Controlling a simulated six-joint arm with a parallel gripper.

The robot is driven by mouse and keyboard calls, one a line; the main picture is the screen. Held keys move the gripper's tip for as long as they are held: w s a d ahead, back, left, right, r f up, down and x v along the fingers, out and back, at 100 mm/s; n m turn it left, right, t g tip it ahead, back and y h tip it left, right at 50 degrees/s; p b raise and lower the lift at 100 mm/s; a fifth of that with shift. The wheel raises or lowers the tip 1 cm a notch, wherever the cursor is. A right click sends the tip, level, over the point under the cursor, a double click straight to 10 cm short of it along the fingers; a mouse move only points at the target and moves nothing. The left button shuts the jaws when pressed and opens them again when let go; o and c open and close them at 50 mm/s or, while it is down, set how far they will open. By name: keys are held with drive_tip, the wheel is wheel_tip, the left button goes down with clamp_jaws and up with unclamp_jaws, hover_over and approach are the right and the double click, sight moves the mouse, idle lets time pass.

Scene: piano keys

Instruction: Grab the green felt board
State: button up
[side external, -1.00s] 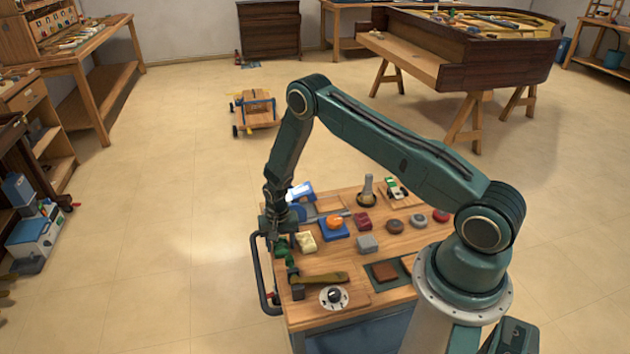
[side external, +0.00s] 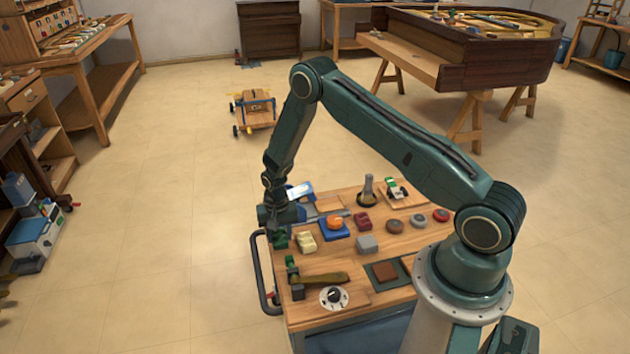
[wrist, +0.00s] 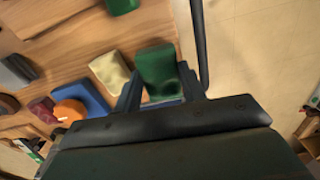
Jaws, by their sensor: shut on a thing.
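A green block (wrist: 157,68), the green felt thing, sits between the two fingers of my gripper (wrist: 160,84) in the wrist view. My gripper is shut on it. In the side view my gripper (side external: 277,226) is at the cart's far left corner, and the green block (side external: 280,241) shows just under it. I cannot tell whether the block is clear of the top. A second green block (side external: 291,262) lies nearer, and shows at the top of the wrist view (wrist: 122,5). A dark green mat (side external: 373,272) with a brown square on it lies at the right.
A cream block (side external: 306,242) lies right beside the held block. A blue tray (side external: 334,233) with an orange piece, a red block (side external: 362,221) and a grey block (side external: 367,243) are further right. A black side rail (side external: 260,275) runs along the cart's left edge.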

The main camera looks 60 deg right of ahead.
sight(280, 237)
wheel_tip(280, 237, up, 16)
idle(0.5)
drive_tip(key=shift+d, duration=0.1)
idle(0.5)
